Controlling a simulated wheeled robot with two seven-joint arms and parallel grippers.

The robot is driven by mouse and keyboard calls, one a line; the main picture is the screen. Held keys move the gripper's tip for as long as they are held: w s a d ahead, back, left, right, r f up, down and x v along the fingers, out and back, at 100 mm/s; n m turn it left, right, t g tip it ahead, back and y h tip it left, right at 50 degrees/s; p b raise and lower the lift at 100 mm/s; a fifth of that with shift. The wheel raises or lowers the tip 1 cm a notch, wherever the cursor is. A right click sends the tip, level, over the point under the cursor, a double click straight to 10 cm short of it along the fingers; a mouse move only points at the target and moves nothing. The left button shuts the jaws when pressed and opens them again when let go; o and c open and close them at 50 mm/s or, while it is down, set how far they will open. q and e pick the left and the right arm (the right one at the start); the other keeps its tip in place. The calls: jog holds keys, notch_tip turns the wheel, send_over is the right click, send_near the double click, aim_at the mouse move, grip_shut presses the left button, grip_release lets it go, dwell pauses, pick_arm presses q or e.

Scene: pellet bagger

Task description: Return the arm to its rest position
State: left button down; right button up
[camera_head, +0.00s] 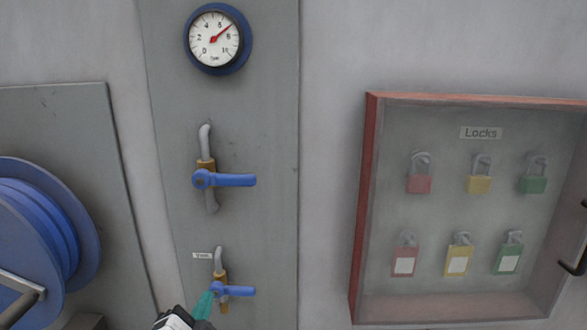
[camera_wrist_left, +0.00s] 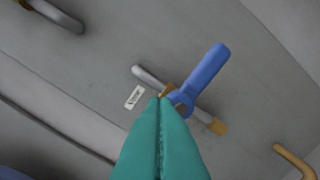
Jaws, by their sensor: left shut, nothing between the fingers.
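My left gripper (camera_head: 205,303) shows at the bottom of the head view, with teal fingers in front of the grey panel (camera_head: 270,230). In the left wrist view its teal fingers (camera_wrist_left: 161,105) are pressed together with nothing between them. Their tips overlap the lower valve (camera_head: 221,291) in the picture, near the base of its blue handle (camera_wrist_left: 207,74). I cannot tell whether they touch it. The lower handle points right in the head view.
An upper valve with a blue handle (camera_head: 230,180) and a round gauge (camera_head: 214,39) are on the panel above. A blue reel (camera_head: 35,235) stands at the left. A red-framed lock cabinet (camera_head: 362,200) with several padlocks hangs at the right. Bare wall lies between panel and cabinet.

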pick_arm(q)
jog(key=s+a+f+n+g+y, duration=0.1)
jog(key=s+a+f+n+g, duration=0.15)
jog(key=s+f+g, duration=0.4)
jog(key=s+a+f+n+g, duration=0.1)
jog(key=s+f+n, duration=0.25)
jog(key=f, duration=0.55)
jog(key=s+a+f+n+g, duration=0.1)
jog(key=s+f+n+g, duration=0.2)
jog(key=s, duration=0.5)
jog(key=s+f+g, duration=0.3)
jog(key=s+f, duration=0.2)
jog(key=s, duration=0.2)
jog(key=s+f+g+b, duration=0.2)
jog(key=s+f, duration=0.1)
jog(key=f, duration=2.8)
jog(key=s+a+f+g+b, duration=0.1)
jog(key=s+a+f, duration=0.2)
jog(key=s+f, duration=1.2)
jog(key=shift+s, duration=0.3)
